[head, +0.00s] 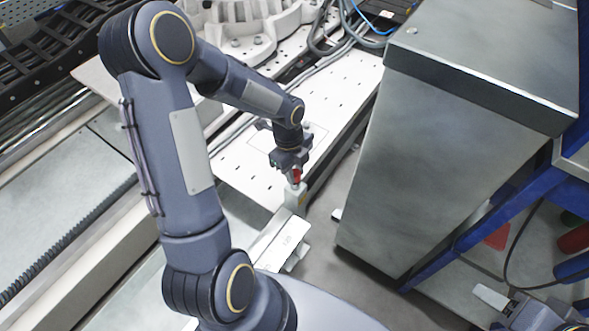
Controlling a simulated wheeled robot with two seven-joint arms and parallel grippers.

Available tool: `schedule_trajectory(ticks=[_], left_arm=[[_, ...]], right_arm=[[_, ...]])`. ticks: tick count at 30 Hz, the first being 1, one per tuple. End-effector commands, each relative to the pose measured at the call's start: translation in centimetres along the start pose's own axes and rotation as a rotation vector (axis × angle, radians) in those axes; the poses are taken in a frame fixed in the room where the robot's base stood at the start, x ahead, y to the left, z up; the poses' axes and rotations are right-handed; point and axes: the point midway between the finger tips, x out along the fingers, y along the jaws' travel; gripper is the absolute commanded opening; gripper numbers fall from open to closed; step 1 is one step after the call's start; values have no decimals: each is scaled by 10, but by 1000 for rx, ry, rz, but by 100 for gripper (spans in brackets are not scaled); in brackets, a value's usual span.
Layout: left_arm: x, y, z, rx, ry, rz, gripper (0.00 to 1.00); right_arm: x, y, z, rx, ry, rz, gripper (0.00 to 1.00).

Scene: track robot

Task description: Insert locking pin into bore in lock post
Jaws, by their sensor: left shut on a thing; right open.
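My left gripper (295,174) is shut on a small red piece (297,176), which looks like the locking pin's upper end. It points down directly above a pale, light-coloured block (295,198) that looks like the lock post. The pin's lower part is hidden by the fingers or the block, so I cannot tell whether it is in the bore. The bore itself does not show. My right gripper (492,297) is at the lower right, partly in view, open and apart from the post.
A white perforated plate (345,92) lies behind the post. A large grey metal cabinet (440,130) stands close on the right, beside a blue frame (490,205). A white labelled plate (283,243) sits in front of the post. Cables (335,40) lie at the back.

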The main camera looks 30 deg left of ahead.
Motion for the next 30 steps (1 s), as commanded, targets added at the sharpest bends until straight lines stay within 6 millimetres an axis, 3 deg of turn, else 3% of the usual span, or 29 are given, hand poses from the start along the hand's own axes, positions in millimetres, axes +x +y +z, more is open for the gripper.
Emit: schedule_trajectory(ticks=[10,11,17,25,30], left_arm=[[10,0,1,0,0,0,0],[10,0,1,0,0,0,26],[9,0,1,0,0,0,50],[7,0,1,-1,0,-1,50],[-15,-1,1,-3,-1,-4,50]], right_arm=[[6,3,3,0,0,0,53],[6,2,3,0,0,0,53],[5,2,2,0,0,0,53],[4,2,2,0,0,0,53],[-4,-2,-2,0,0,0,53]])
